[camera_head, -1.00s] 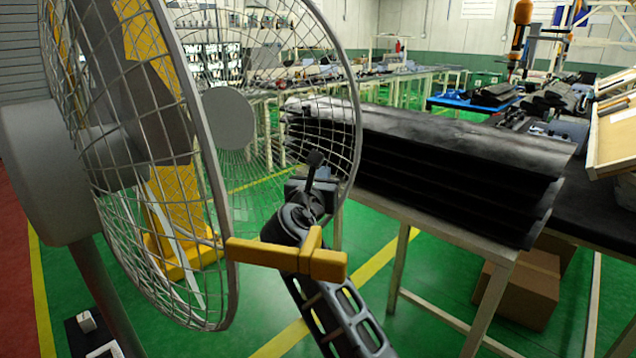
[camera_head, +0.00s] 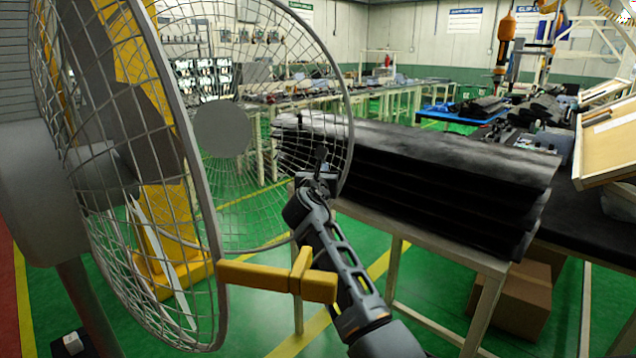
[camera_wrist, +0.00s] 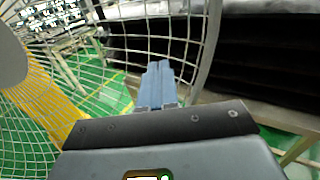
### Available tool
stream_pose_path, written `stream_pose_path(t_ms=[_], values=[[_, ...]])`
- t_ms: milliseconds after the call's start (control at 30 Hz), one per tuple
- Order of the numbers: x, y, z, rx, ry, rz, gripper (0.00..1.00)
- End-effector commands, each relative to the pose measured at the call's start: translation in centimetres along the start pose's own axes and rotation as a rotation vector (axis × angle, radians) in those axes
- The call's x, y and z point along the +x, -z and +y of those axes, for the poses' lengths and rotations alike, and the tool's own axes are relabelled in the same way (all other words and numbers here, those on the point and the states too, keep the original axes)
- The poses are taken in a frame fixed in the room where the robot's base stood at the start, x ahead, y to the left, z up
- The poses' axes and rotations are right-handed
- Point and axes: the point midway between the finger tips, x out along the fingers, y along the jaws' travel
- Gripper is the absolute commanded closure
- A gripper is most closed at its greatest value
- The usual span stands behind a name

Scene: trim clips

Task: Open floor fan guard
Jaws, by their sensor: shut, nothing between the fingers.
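The floor fan stands at the left in the head view, with a grey wire rear cage (camera_head: 205,215) and a dark motor inside. Its round front guard (camera_head: 349,120), with a grey centre disc (camera_head: 222,128), stands swung out at an angle from the cage. A yellow T-shaped piece (camera_head: 262,275) sticks out from the cage rim low down. My gripper (camera_head: 322,158) is at the guard's right part, close to its rim. In the wrist view its blue-grey fingers (camera_wrist: 155,82) are together and empty, beside the guard wires (camera_wrist: 130,45). Whether they touch the wires is unclear.
A stack of dark panels (camera_head: 420,165) lies on a pale-framed table (camera_head: 440,240) just right of the guard. A cardboard box (camera_head: 515,300) sits under it. A yellow stand (camera_head: 165,225) shows behind the fan. Green floor is open between fan and table.

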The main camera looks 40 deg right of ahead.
Motion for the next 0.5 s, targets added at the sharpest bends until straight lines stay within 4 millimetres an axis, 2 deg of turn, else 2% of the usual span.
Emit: stream_pose_path(t_ms=[33,200,500], values=[[1.6,-0.2,-0.1,-0.001,-0.013,0.0,1.0],[5.7,0.0,0.6,0.002,-0.078,-0.001,1.0],[11.4,0.2,1.8,0.003,-0.167,-0.001,1.0]])
